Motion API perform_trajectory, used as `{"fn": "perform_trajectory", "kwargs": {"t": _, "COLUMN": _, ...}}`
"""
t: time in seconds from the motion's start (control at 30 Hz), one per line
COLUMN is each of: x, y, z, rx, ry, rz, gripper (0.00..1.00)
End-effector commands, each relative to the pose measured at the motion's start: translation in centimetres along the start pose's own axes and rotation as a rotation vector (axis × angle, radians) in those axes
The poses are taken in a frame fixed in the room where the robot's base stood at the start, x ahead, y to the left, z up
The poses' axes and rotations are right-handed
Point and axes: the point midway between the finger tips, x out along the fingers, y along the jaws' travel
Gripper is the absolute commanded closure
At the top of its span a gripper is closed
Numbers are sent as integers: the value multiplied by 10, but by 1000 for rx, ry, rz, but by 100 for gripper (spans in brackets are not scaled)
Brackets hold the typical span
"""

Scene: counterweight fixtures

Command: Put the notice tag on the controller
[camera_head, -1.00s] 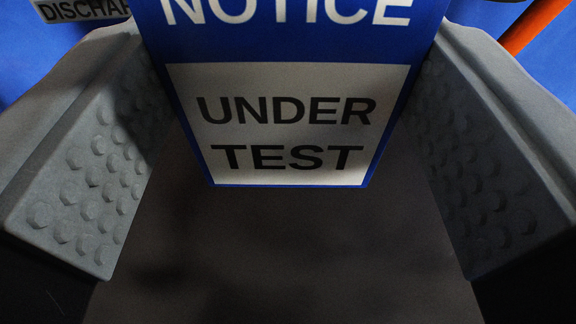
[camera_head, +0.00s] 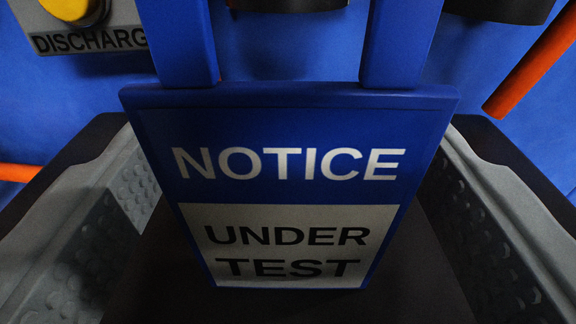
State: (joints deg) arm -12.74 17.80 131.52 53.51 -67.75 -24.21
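The notice tag (camera_head: 290,190) is a blue and white plate reading "NOTICE UNDER TEST". It stands in the middle of the view, its face towards me. Two blue straps (camera_head: 178,40) rise from its top edge and leave the frame, so their upper ends are hidden. My gripper (camera_head: 300,190) has one grey studded finger on each side of the tag. The fingers are spread, with dark gaps beside the lower part of the tag. The upper corners of the tag overlap the finger ends. No part in view is clearly marked as the controller.
A blue surface (camera_head: 65,120) fills the background. A yellow button (camera_head: 68,8) above a "DISCHARGE" label is at upper left. Orange bars stand at right (camera_head: 530,65) and far left (camera_head: 18,172). Dark rounded parts (camera_head: 500,8) show at the top.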

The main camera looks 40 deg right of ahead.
Motion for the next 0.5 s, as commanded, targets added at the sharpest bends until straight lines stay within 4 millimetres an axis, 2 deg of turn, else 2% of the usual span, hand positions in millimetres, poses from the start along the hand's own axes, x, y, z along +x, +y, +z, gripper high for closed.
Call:
{"fn": "perform_trajectory", "kwargs": {"t": 0.17, "x": -1, "y": 0, "z": -4, "rx": 1, "ry": 1, "rz": 0, "gripper": 29}}
{"fn": "perform_trajectory", "kwargs": {"t": 0.23, "x": -8, "y": -1, "z": -3, "rx": 1, "ry": 1, "rz": -2, "gripper": 29}}
{"fn": "perform_trajectory", "kwargs": {"t": 0.5, "x": -57, "y": -1, "z": -3, "rx": 1, "ry": 1, "rz": -4, "gripper": 29}}
